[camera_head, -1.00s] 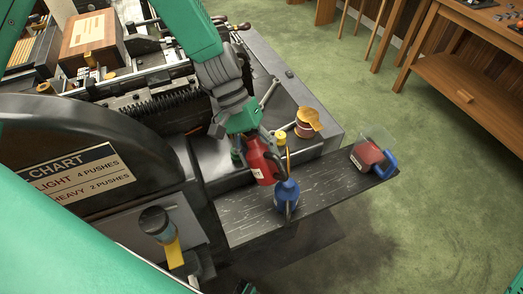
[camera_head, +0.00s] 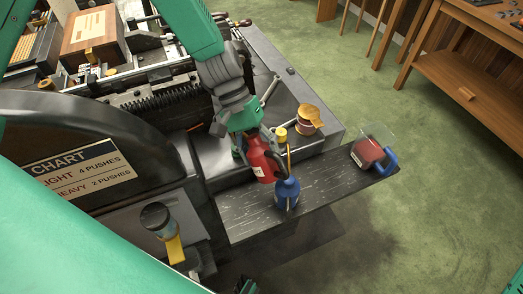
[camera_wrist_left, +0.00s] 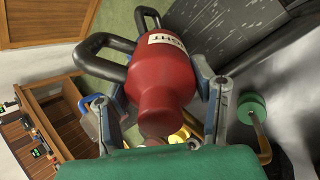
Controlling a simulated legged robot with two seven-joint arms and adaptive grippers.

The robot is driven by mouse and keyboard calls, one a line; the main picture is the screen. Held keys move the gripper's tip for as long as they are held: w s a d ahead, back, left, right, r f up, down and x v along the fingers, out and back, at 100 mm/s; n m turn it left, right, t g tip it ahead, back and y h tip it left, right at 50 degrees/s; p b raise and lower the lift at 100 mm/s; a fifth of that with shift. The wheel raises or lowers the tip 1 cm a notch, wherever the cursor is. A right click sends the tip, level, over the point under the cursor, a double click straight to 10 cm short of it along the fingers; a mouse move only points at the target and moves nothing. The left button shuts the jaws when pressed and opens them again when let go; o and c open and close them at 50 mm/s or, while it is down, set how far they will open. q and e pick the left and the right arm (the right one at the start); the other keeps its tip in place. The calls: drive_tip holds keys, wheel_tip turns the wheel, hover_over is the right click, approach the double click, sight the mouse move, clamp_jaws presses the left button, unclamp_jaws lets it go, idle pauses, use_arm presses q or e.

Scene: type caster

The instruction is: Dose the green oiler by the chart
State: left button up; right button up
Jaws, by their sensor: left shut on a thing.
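My left gripper (camera_head: 262,149) is shut on a red can (camera_head: 264,167) with a black handle, held tilted over the machine-side edge of the dark shelf. In the left wrist view the red can (camera_wrist_left: 165,75) sits between the fingers, its label partly reading "GHT". A green round cap (camera_wrist_left: 252,108), apparently the green oiler, shows right of the fingers; in the head view it is mostly hidden behind my gripper. The chart (camera_head: 85,170) reads "IGHT 4 PUSHES" and "HEAVY 2 PUSHES", its left part covered by my arm. My right gripper cannot be made out.
A blue can (camera_head: 287,194) stands on the shelf (camera_head: 245,215) close beside the red can. A yellow cap (camera_head: 281,134) and an amber-lidded pot (camera_head: 307,121) are behind. A clear container with red contents and a blue handle (camera_head: 371,154) sits at the shelf's right end.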

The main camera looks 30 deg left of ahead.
use_arm(q)
drive_tip(key=shift+d+f, duration=0.25)
drive_tip(key=shift+f, duration=0.2)
drive_tip(key=shift+s+a+f+b, duration=0.1)
drive_tip(key=shift+a+f+b, duration=0.15)
drive_tip(key=shift+f+b, duration=0.15)
drive_tip(key=shift+d+r, duration=0.1)
drive_tip(key=shift+r, duration=0.05)
drive_tip(key=shift+r+p, duration=0.4)
drive_tip(key=shift+p, duration=0.05)
drive_tip(key=shift+r+p, duration=0.65)
drive_tip(key=shift+r, duration=0.1)
drive_tip(key=shift+f, duration=0.35)
